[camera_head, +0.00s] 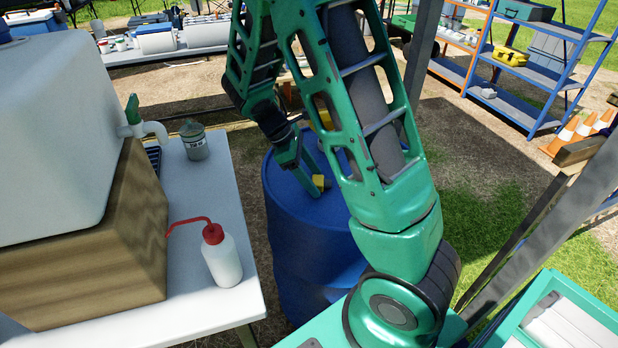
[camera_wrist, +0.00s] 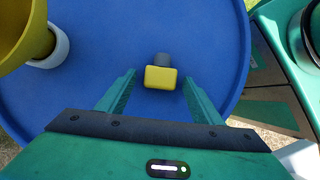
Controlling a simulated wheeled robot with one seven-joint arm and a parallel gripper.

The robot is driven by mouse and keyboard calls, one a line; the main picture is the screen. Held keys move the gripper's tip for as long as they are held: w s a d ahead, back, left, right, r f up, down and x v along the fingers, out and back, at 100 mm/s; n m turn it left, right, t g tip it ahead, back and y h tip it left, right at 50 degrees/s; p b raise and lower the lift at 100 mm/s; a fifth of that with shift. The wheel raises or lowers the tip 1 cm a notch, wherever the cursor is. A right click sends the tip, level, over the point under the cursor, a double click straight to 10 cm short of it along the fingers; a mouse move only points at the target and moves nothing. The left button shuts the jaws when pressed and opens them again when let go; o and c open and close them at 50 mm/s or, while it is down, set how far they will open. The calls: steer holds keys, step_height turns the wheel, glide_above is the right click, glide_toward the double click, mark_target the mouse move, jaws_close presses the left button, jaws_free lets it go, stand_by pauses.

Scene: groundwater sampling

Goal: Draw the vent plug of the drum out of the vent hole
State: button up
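The blue drum (camera_head: 300,255) stands upright beside the white table. My gripper (camera_wrist: 159,88) is open over the drum top, with one finger on each side of the yellow head and a gap on both sides.
A yellow funnel (camera_wrist: 22,30) stands in a white collar (camera_wrist: 53,48) on the drum top, left of the plug in the wrist view. The white table (camera_head: 190,285) at left holds a wash bottle (camera_head: 222,258), a grey can (camera_head: 194,140) and a large container (camera_head: 55,135).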

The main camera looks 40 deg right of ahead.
steer(key=v, duration=1)
steer(key=shift+w+a+r, duration=0.15)
steer(key=shift+a+r, duration=0.05)
steer(key=shift+r, duration=0.1)
steer(key=s+d+r+m+y, duration=0.1)
steer(key=s+d+r+m, duration=0.1)
steer(key=s+m, duration=0.15)
steer(key=s+d+r+m+t+y, duration=0.1)
steer(key=s+d+m, duration=0.15)
steer(key=s, duration=0.25)
steer(key=s+d+r+m+y, duration=0.1)
steer(key=s+d+r+m, duration=0.1)
steer(key=s, duration=0.3)
steer(key=s+m+t+y, duration=0.1)
steer(key=s+m+t, duration=0.1)
steer(key=s+m, duration=0.6)
steer(key=s+a, duration=0.1)
steer(key=s, duration=0.3)
steer(key=shift+s+f+m+t+y, duration=0.25)
steer(key=shift+s+m+t+y, duration=0.05)
steer(key=shift+s+t+y, duration=0.1)
